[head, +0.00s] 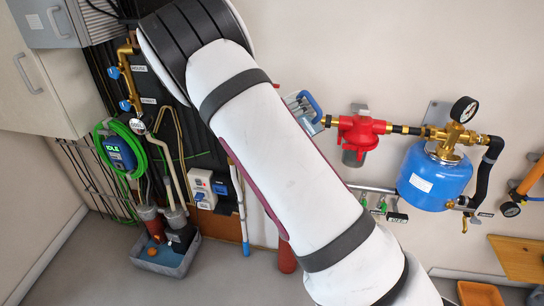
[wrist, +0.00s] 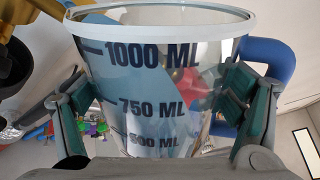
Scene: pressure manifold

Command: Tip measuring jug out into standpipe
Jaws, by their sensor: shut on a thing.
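The measuring jug (wrist: 160,85) is clear with a white rim, dark marks up to 1000 ML and a blue handle. It fills the middle of the wrist view. My gripper (wrist: 158,92) is shut on it, with green-padded fingers on both sides. In the head view part of the jug (head: 301,108) and its blue handle show past my arm, which hides the gripper. I cannot tell its tilt or contents for sure. No standpipe is clearly identifiable; upright grey pipes (head: 177,216) stand at lower left.
A red-topped filter (head: 360,132), brass fittings with a gauge (head: 463,109) and a blue tank (head: 435,177) are on the wall at right. A green hose (head: 130,135) hangs at left above a grey tub (head: 180,265). Brass (wrist: 22,22) is close beside the jug at upper left.

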